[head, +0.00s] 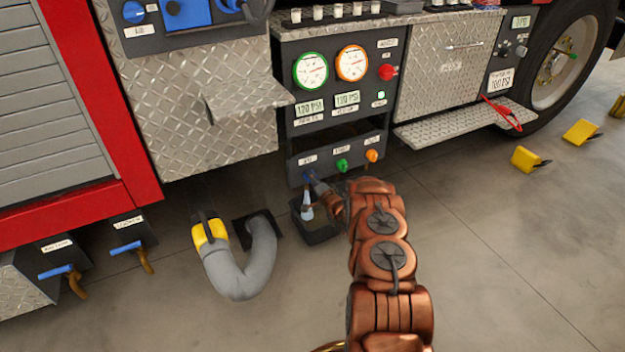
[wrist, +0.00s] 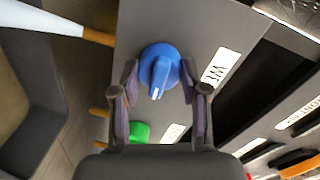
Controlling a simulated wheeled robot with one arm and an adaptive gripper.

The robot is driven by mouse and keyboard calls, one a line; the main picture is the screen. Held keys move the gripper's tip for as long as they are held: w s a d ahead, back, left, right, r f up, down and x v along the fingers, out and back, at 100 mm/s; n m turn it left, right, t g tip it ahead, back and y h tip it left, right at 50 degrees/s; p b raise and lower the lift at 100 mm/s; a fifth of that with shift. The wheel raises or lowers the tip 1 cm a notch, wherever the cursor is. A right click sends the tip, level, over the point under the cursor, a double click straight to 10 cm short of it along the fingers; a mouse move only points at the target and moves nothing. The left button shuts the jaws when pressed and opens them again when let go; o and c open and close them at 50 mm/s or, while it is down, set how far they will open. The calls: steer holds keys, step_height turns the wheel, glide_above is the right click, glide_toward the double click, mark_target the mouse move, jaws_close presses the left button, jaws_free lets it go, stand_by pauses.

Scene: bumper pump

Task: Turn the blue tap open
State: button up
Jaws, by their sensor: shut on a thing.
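The blue tap (wrist: 160,70) is a round knob with a raised ridge and a white mark, on a grey panel in the wrist view. The mark points toward the bottom of that view. My gripper (wrist: 160,72) has one finger on each side of the knob and is shut on it. In the head view my gripper (head: 322,188) reaches the left end of the low panel, where only a little of the blue tap (head: 308,177) shows. A brass spout (wrist: 101,39) shows beside the tap, with a white tapering shape at its end.
A green tap (head: 342,165) and an orange tap (head: 372,155) sit right of the blue one. A black tub (head: 318,236) stands below. A grey hose (head: 240,280) curves at left. Blue-handled spigots (head: 57,272) are far left. Yellow chocks (head: 527,159) lie at right.

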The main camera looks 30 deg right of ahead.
steer(key=shift+w+r+m, duration=0.1)
steer(key=shift+r+m, duration=0.05)
steer(key=shift+m, duration=0.35)
steer(key=o, duration=1.2)
steer(key=shift+c, duration=0.2)
steer(key=s+a, duration=0.1)
steer(key=s, duration=1.1)
steer(key=shift+r, duration=0.25)
